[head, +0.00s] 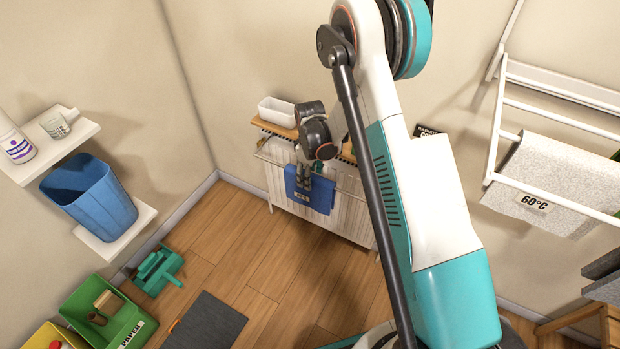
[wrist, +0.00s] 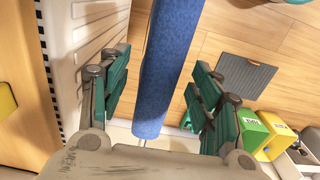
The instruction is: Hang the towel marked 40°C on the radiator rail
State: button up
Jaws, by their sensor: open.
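A blue towel (head: 318,192) with a small pale tag, too small to read, hangs at the front of the white radiator (head: 347,214). My gripper (head: 312,167) is at the towel's top edge. In the wrist view the towel (wrist: 168,70) is a long blue strip between the spread fingers of my gripper (wrist: 160,85), with gaps on both sides. The radiator's ribbed front (wrist: 95,25) lies on the left there. The rail under the towel is hidden, so I cannot tell exactly how the towel rests on it.
A grey towel marked 60°C (head: 570,165) hangs on a white wall rack (head: 555,115) at right. A wooden shelf (head: 280,131) with a white tub (head: 277,112) tops the radiator. A dark mat (head: 205,322), green bin (head: 105,318) and blue bucket (head: 95,197) are left.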

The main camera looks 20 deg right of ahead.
jog(key=s+r+m+t, duration=0.1)
jog(key=s+r, duration=0.3)
jog(key=r, duration=0.6)
jog(key=s+r+m+t, duration=0.15)
jog(key=s+r, duration=0.25)
jog(key=r, duration=0.6)
jog(key=s+r+m+t, duration=0.1)
jog(key=s+r+m, duration=0.15)
jog(key=r, duration=0.75)
jog(key=s+r+m+t, duration=0.2)
jog(key=s, duration=0.7)
jog(key=s+r+m+t, duration=0.1)
jog(key=s+r+m, duration=0.1)
jog(key=s, duration=0.8)
jog(key=shift+r+t, duration=0.35)
jog(key=shift+r, duration=0.05)
